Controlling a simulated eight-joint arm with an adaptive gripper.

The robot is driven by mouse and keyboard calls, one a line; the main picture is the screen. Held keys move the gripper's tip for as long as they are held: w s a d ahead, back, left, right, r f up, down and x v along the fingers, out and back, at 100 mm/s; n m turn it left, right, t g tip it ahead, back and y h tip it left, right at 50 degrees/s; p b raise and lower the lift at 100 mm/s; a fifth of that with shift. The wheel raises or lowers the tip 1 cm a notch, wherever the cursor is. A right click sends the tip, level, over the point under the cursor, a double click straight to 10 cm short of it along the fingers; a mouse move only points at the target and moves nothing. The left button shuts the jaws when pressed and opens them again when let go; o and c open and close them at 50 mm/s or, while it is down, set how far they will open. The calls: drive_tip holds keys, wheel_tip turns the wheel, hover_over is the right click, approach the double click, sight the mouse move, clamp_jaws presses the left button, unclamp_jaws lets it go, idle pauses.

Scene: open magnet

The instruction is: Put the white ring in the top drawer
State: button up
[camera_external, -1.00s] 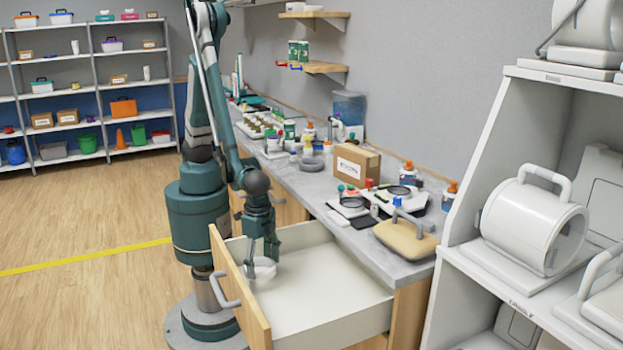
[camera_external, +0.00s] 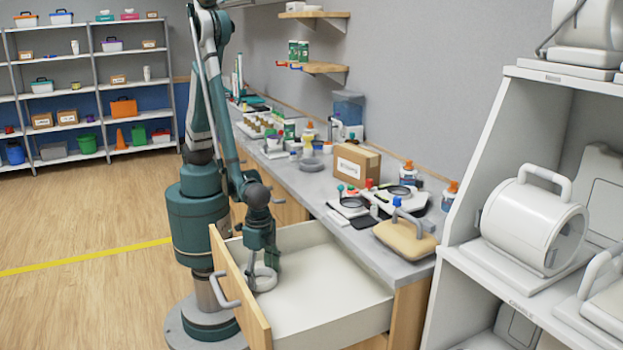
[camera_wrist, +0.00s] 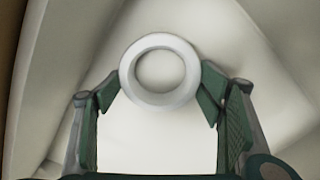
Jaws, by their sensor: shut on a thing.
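The white ring (camera_external: 264,284) is inside the open drawer, near the drawer front. It also shows in the wrist view (camera_wrist: 160,103), between my fingertips. My gripper (camera_external: 262,270) points down into the drawer and is shut on the ring, with one finger on each side (camera_wrist: 160,88). The open drawer (camera_external: 325,300) is pulled out from under the counter. Its wooden front with a grey handle (camera_external: 226,290) faces left. I cannot tell whether the ring touches the drawer floor.
The rest of the drawer floor is bare. The grey counter (camera_external: 376,262) above it holds a tan bag (camera_external: 404,241), a cardboard box (camera_external: 357,163) and several small items. A white shelf unit (camera_external: 452,215) with large white devices stands at right.

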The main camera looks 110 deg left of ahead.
drive_tip(key=shift+f, duration=0.2)
drive_tip(key=o, duration=1)
drive_tip(key=shift+r, duration=0.2)
drive_tip(key=shift+r+p, duration=1.5)
drive_tip(key=shift+r, duration=4.45)
drive_tip(key=shift+a+r, duration=0.1)
